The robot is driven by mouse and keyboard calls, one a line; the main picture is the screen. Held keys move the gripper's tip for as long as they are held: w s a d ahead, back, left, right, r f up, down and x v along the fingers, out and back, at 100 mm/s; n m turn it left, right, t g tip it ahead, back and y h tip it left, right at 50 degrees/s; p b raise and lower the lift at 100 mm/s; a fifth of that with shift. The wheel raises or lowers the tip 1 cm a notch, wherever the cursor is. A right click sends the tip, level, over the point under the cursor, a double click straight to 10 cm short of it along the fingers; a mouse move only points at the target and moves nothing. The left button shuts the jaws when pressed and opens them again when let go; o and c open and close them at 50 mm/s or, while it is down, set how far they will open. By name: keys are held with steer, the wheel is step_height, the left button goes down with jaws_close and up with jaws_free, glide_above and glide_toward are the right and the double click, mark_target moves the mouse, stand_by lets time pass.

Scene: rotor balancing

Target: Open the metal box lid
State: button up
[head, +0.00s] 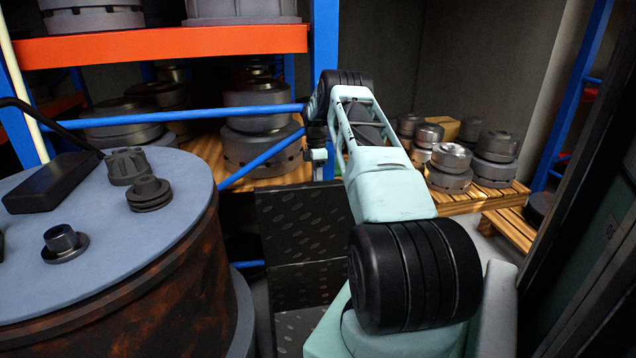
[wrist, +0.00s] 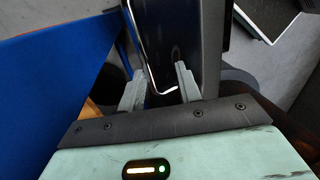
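A dark metal box with a diamond-plate pattern (head: 300,222) stands low in the middle of the head view, left of my arm. Its upper panel looks upright, but my arm hides its right side, and I cannot tell clearly how the lid sits. My gripper (head: 318,157) shows small at the arm's far end in the head view, above and behind the box. In the wrist view my gripper (wrist: 160,80) has its fingers apart. A dark glossy panel with a bright edge (wrist: 163,45) shows between and beyond them; I see no clear grip on it.
A blue shelf post (wrist: 50,75) is close left of my gripper in the wrist view. Blue rails (head: 200,116) cross the rack. A large rusty drum (head: 150,300) with small parts on top stands left. Metal rotors (head: 450,165) sit on wooden pallets (head: 470,203) at right.

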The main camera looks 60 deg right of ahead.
step_height(320, 180, up, 8)
steer(key=shift+r, duration=0.1)
stand_by(0.7)
